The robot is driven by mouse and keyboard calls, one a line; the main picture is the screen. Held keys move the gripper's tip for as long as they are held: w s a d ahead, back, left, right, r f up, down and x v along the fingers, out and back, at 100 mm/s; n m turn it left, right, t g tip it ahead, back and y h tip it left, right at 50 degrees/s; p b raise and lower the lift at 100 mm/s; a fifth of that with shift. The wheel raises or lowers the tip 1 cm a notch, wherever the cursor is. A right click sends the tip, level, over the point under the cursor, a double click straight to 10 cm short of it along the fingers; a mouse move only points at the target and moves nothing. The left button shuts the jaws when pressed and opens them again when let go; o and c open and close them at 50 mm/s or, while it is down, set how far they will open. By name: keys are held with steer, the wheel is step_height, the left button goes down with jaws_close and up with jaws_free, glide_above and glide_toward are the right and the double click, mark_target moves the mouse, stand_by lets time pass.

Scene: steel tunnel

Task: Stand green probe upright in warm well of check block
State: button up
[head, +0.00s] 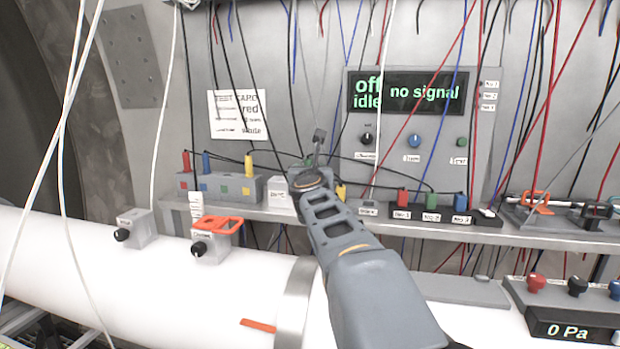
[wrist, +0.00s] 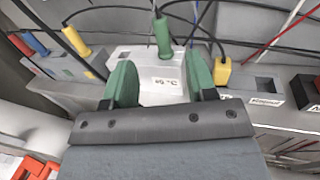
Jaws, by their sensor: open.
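In the wrist view the green probe (wrist: 162,36) stands roughly upright at the far side of a white block (wrist: 148,88), whose label is too small to read surely. It lies between the lines of my gripper's (wrist: 161,80) two green-padded fingers, which are open and apart from it. In the head view the white block (head: 280,200) shows on the shelf, left of my gripper (head: 312,165), and my arm hides much of it. I cannot tell from these views which block is the check block, or its warm well.
A grey rack (head: 220,190) holds red, blue and yellow probes at left. A yellow plug (wrist: 222,70) stands close right of the white block. A dark block with coloured plugs (head: 432,218) is farther right. Cables hang across the wall panel (head: 415,130) and shelf.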

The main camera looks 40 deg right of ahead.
steer(key=shift+v, duration=1.75)
